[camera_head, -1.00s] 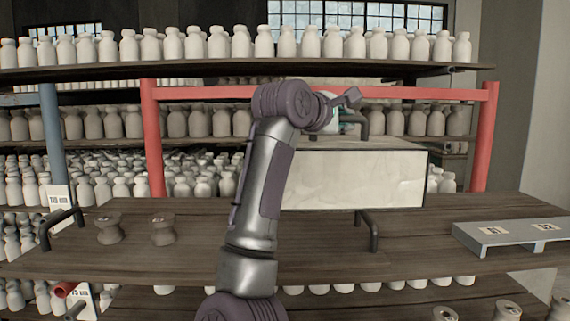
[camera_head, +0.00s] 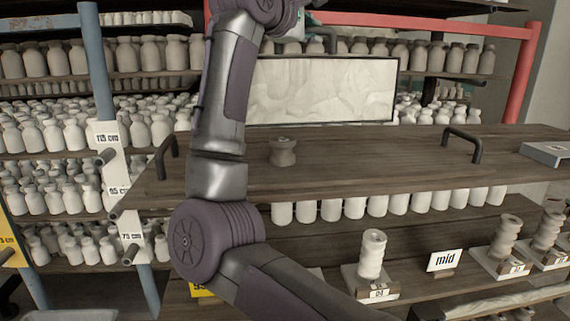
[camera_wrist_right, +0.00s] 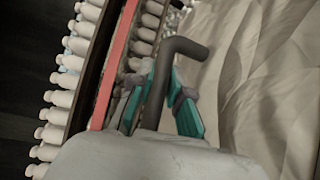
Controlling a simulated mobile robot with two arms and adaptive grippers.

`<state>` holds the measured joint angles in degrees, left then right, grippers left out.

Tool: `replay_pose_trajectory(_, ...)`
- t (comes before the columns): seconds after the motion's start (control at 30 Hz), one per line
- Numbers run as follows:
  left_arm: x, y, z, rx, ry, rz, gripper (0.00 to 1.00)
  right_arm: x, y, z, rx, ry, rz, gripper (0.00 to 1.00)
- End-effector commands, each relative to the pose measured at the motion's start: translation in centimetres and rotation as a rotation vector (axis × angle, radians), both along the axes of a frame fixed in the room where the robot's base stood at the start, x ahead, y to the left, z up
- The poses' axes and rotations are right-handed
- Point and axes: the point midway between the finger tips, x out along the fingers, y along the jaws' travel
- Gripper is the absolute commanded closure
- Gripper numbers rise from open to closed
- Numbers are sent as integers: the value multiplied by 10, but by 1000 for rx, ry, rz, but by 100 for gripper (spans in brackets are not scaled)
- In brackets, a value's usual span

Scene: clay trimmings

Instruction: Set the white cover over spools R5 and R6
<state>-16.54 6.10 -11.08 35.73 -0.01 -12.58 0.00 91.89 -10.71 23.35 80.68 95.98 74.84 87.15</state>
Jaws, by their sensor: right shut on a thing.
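The white cover (camera_head: 325,90) is a long pale box with a dark edge, at the back of the wooden board (camera_head: 380,172). My right gripper (camera_wrist_right: 160,95) is shut on the cover's dark bent handle (camera_wrist_right: 180,47); pale crumpled cover surface shows beside it in the wrist view. In the head view this gripper is mostly cut off at the top, above the cover. One squat brown spool (camera_head: 283,151) stands upright on the board, in front of the cover; its label is unreadable. A second spool is not visible; my arm blocks part of the board. My left gripper is not in view.
Dark handles rise at the board's left (camera_head: 166,157) and right (camera_head: 462,143) ends. A grey stand (camera_head: 545,152) is at the far right. Red and blue posts flank bottle shelves.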

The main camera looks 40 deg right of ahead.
Motion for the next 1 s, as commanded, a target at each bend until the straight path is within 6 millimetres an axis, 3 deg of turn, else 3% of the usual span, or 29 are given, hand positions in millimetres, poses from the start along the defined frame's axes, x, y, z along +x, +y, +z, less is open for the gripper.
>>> replay_pose_trajectory(0.17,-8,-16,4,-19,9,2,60,10,13,-8,-3,3,0,100)
replay_pose_trajectory(0.33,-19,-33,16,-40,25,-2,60,34,44,-30,-4,6,2,100)
replay_pose_trajectory(0.6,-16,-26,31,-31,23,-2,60,64,85,-62,-2,3,0,100)
replay_pose_trajectory(0.77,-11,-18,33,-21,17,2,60,69,92,-71,-1,1,-1,100)
replay_pose_trajectory(1.0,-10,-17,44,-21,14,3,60,69,92,-103,-2,2,-3,100)
